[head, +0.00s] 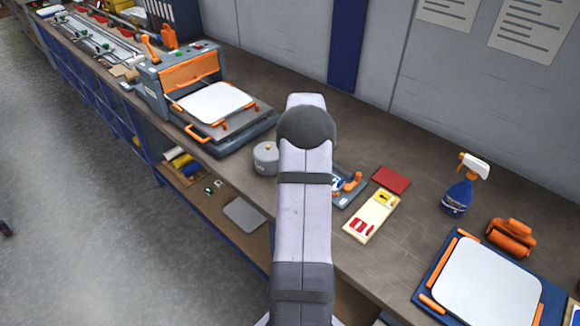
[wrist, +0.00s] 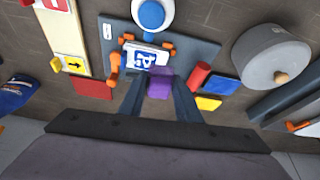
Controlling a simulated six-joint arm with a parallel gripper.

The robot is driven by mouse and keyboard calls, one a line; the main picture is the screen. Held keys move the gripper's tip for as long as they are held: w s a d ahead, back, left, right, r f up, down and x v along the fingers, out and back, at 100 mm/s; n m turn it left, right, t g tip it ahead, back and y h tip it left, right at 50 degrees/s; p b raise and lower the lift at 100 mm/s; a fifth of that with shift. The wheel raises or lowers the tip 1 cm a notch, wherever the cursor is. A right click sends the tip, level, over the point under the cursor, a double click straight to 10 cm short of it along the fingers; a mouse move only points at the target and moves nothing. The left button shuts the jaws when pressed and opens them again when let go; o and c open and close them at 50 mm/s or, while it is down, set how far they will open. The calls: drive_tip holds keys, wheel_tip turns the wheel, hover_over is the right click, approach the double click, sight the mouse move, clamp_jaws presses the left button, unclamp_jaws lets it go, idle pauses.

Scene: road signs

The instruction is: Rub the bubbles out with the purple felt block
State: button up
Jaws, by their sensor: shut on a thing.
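In the wrist view my gripper (wrist: 160,93) is shut on the purple felt block (wrist: 160,84), which sits between the two fingertips. The block is at the near edge of a small white sign plate with a blue and white film (wrist: 146,57), held on a dark fixture (wrist: 187,49) with orange clamps. I cannot tell whether the block touches the plate. Bubbles are too small to make out. In the head view my arm hides the gripper and block; part of the fixture (head: 344,199) shows right of the arm.
A grey lidded pot (head: 265,158) stands left of my arm. In the wrist view a red cylinder (wrist: 199,75) is close beside my gripper.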

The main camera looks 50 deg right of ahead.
drive_tip(key=shift+s+d+r+m, duration=0.2)
drive_tip(key=shift+s+d+m, duration=0.3)
drive_tip(key=shift+s+d, duration=0.7)
drive_tip(key=shift+w, duration=0.1)
drive_tip(key=shift+f, duration=0.15)
drive_tip(key=shift+f+b, duration=1.15)
drive_tip(key=shift+f, duration=1.1)
drive_tip(key=shift+f+b, duration=0.6)
drive_tip(key=shift+b, duration=0.05)
drive_tip(key=shift+d, duration=0.45)
drive_tip(key=shift+a, duration=0.15)
